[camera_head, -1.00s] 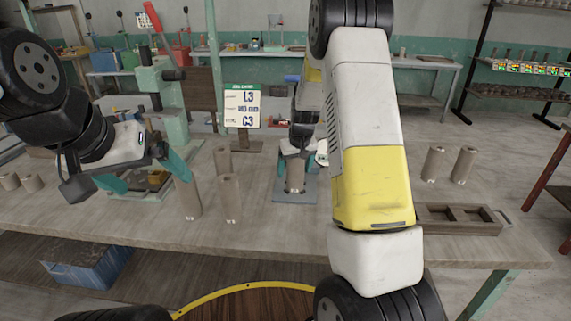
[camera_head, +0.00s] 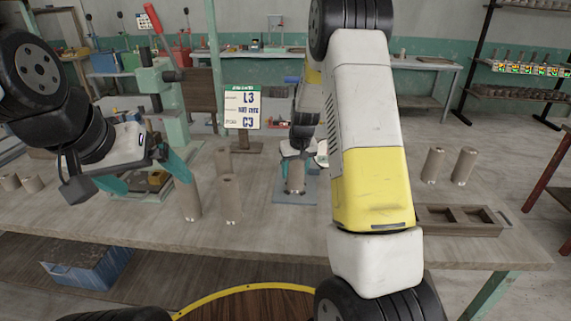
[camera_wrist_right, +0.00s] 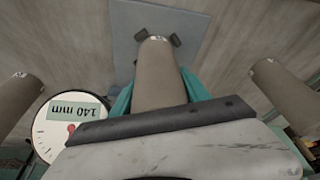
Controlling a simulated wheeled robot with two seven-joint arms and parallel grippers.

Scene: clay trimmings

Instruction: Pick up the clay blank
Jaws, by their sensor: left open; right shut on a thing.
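A brown cylindrical clay blank (camera_head: 295,184) stands upright on a blue-grey plate (camera_head: 280,197) near the middle of the bench. My right gripper (camera_head: 295,166) is shut on this blank. In the right wrist view the blank (camera_wrist_right: 160,72) sits between the teal fingers, its end with a pale mark showing over the plate (camera_wrist_right: 133,23). My left gripper (camera_head: 145,176) is open and empty at the left, its right finger close to another standing blank (camera_head: 190,198). Whether they touch is unclear.
More blanks (camera_head: 229,198) stand left of the plate, and two (camera_head: 433,165) stand at the right. A wooden tray (camera_head: 459,228) lies at the right front. A sign (camera_head: 242,107) stands behind. A round 140 mm dial (camera_wrist_right: 72,145) is beside the right gripper.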

